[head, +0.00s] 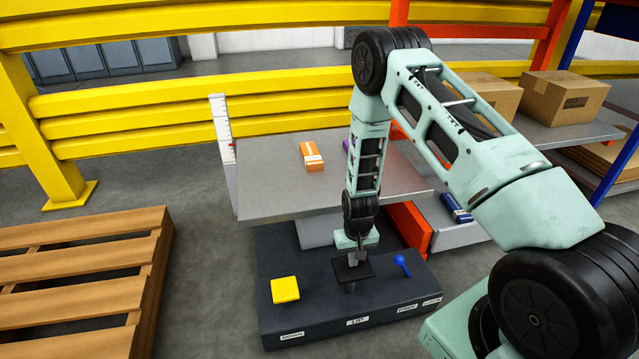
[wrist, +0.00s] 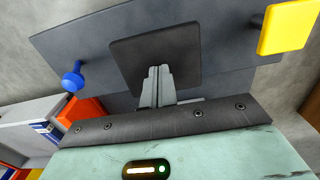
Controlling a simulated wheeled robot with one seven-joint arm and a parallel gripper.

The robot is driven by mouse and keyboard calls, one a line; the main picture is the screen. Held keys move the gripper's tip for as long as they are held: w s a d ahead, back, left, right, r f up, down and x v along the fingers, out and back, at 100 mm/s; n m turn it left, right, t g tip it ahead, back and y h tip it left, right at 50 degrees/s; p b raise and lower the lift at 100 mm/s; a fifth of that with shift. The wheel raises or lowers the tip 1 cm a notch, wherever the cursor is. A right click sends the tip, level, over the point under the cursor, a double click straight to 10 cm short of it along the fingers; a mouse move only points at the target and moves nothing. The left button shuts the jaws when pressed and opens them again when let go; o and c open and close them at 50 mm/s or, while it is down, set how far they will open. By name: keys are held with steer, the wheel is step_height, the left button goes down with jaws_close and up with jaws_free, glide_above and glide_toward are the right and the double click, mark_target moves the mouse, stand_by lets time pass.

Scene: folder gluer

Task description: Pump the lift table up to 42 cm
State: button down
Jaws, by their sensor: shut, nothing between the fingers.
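The lift table (head: 270,190) has a grey top with an orange box (head: 312,157) and a purple item (head: 346,146) on it. A white scale (head: 222,128) with red marks stands at its back left corner. On the dark base (head: 313,310) are a yellow pad (head: 285,290), a black pedal (head: 352,273) and a blue knob (head: 402,265). Labels run along the base front; one seems to read "UP", below the black pedal. My gripper (wrist: 158,72) is shut and empty, its fingertips over the black pedal (wrist: 185,50). I cannot tell whether they touch it.
A wooden pallet (head: 85,270) lies at the left. Yellow rails (head: 130,112) run behind the table. Cardboard boxes (head: 563,97) stand on a grey shelf at the right. An orange part (head: 411,228) and a blue item (head: 456,208) are right of the table.

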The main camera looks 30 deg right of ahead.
steer(key=shift+r, duration=0.25)
steer(key=shift+f+b, duration=2.6)
steer(key=shift+f, duration=1.85)
step_height(320, 180, up, 9)
steer(key=p, duration=0.7)
steer(key=shift+r+p, duration=0.1)
steer(key=shift+p, duration=0.3)
steer(key=shift+f+b, duration=2.2)
steer(key=shift+f, duration=1.4)
step_height(320, 180, up, 7)
steer(key=p, duration=0.6)
